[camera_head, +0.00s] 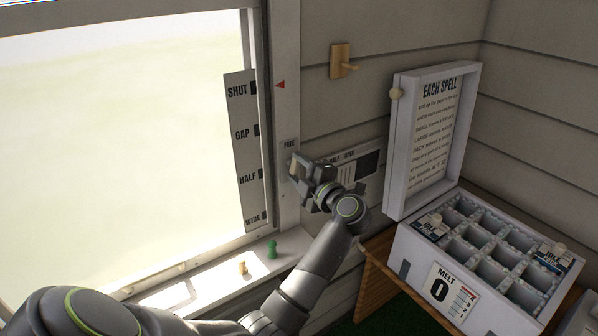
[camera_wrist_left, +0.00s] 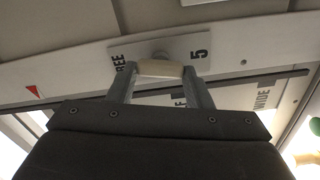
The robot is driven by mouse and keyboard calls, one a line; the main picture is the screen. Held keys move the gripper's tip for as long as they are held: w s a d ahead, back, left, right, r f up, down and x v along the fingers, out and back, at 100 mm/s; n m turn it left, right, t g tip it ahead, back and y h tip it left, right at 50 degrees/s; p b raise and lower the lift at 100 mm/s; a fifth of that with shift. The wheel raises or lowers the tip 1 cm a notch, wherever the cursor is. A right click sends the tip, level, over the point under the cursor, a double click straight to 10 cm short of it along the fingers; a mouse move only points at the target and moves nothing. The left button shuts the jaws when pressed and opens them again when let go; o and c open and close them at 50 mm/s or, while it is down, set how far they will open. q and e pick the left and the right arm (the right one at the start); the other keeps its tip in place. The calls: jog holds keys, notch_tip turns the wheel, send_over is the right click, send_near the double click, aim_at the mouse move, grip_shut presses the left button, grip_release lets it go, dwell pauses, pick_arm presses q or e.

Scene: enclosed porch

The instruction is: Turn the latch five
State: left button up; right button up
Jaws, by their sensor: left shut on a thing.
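The latch is a small cream bar (camera_wrist_left: 160,69) on a round base, on a white plate (camera_wrist_left: 188,52) lettered "FREE" at one end and "5" at the other. My left gripper (camera_head: 297,168) is shut on the latch bar at the window's right post. In the head view the gripper hides the latch and most of its plate; only the "FREE" end (camera_head: 289,143) shows. My right gripper is not in view.
A scale strip (camera_head: 246,150) reading SHUT, GAP, HALF, WIDE runs beside the window, with a red pointer (camera_head: 280,85). A green peg (camera_head: 272,249) and a tan peg (camera_head: 242,267) stand on the sill. A wooden wall peg (camera_head: 341,62) and an open compartmented box (camera_head: 400,250) are to the right.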

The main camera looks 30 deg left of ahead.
pick_arm(q)
jog(key=shift+f+n+b, duration=0.15)
jog(key=shift+n+b, duration=0.3)
jog(key=shift+n, duration=0.85)
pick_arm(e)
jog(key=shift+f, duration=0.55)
pick_arm(q)
jog(key=o, duration=1)
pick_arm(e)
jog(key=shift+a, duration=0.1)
